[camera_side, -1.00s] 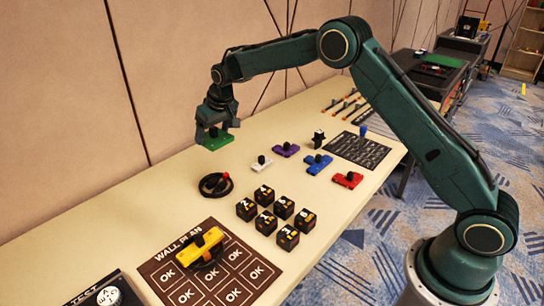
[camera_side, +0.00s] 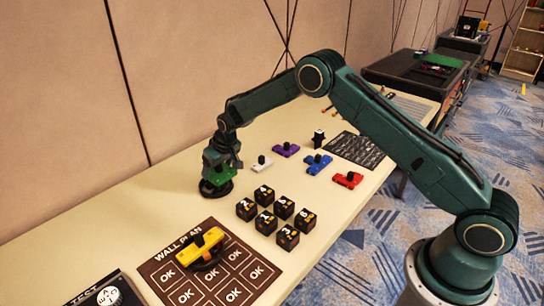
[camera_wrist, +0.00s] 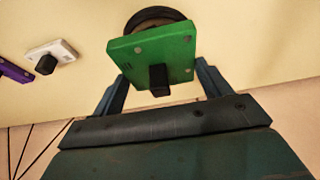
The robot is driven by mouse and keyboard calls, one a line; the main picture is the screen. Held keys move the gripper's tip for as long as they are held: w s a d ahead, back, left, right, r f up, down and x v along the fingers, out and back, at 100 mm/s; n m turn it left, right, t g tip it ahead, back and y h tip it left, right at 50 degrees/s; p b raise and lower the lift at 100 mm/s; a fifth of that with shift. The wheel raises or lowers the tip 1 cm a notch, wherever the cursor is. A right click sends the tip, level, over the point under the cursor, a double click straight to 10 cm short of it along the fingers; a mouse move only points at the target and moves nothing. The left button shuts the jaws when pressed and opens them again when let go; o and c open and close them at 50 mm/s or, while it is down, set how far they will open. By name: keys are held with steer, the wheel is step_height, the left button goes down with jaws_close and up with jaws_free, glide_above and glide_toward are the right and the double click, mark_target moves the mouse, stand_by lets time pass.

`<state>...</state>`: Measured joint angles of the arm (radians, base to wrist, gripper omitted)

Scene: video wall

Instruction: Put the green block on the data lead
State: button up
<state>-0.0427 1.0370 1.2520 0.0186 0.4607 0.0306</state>
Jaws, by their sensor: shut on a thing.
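The green block (camera_side: 221,179) is in my gripper (camera_side: 222,168), which is shut on its black knob. The data lead (camera_side: 213,191), a black coil, lies on the table right under the block and is partly covered by it. In the wrist view the green block (camera_wrist: 178,48) fills the middle between the fingers of my gripper (camera_wrist: 158,82), and the coil's dark rim (camera_wrist: 152,14) shows just beyond it. I cannot tell whether the block touches the coil or hangs slightly above it.
White (camera_side: 262,164), purple (camera_side: 287,150), blue (camera_side: 317,165) and red (camera_side: 348,180) blocks lie to the right. Several black numbered cubes (camera_side: 265,222) stand nearer. A yellow block (camera_side: 198,243) sits on a dark coil on the wall plan board (camera_side: 235,290).

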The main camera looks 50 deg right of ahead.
mark_target(221, 172)
steer(key=shift+f, duration=2.05)
steer(key=shift+f, duration=0.2)
steer(key=o, duration=1.2)
steer(key=shift+c, duration=0.2)
steer(key=shift+r, duration=0.1)
steer(key=v, duration=1.2)
steer(key=shift+s+r, duration=0.1)
steer(key=shift+r, duration=0.05)
